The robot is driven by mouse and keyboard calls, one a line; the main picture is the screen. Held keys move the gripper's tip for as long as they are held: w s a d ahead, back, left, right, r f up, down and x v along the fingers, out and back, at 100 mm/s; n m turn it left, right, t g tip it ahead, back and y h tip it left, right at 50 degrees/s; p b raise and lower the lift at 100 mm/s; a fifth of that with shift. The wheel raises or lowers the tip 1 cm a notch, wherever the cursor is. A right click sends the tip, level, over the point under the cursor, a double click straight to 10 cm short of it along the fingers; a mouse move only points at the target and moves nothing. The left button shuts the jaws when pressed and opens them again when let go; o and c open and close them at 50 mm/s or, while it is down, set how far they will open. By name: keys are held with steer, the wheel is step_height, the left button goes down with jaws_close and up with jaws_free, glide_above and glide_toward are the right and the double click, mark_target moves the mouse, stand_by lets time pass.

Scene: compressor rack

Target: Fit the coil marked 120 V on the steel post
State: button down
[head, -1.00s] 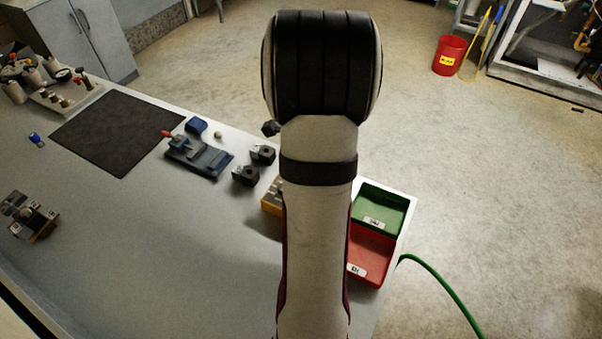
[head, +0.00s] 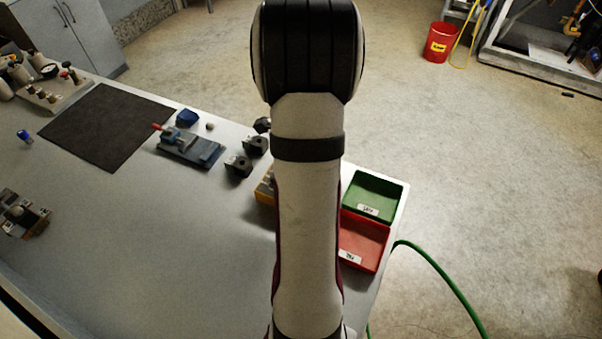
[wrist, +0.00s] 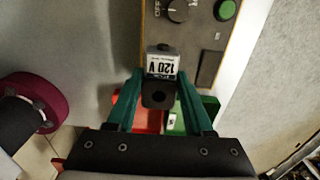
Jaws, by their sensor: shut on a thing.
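The coil marked 120 V (wrist: 162,68) is a dark block with a round hole and a white label, which reads upside down in the wrist view. My gripper (wrist: 160,80) has its green fingers shut on the coil's two sides. In the head view my arm hides the gripper and this coil. Two other black blocks with holes, a far one (head: 255,145) and a nearer one (head: 238,166), stand on the bench beside a blue-grey fixture (head: 195,150) with a red handle. I cannot make out the steel post for certain.
A green bin (head: 396,186) and a red bin (head: 374,225) stand at the bench's right edge. A panel with a knob (wrist: 178,10) and a green button (wrist: 226,10) shows in the wrist view. A dark mat (head: 105,125) lies left; bare bench (head: 150,230) is in front.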

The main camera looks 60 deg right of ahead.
steer(key=shift+f, duration=0.3)
steer(key=shift+f, duration=1.25)
steer(key=shift+f, duration=0.35)
jaws_free()
steer(key=shift+r, duration=3.5)
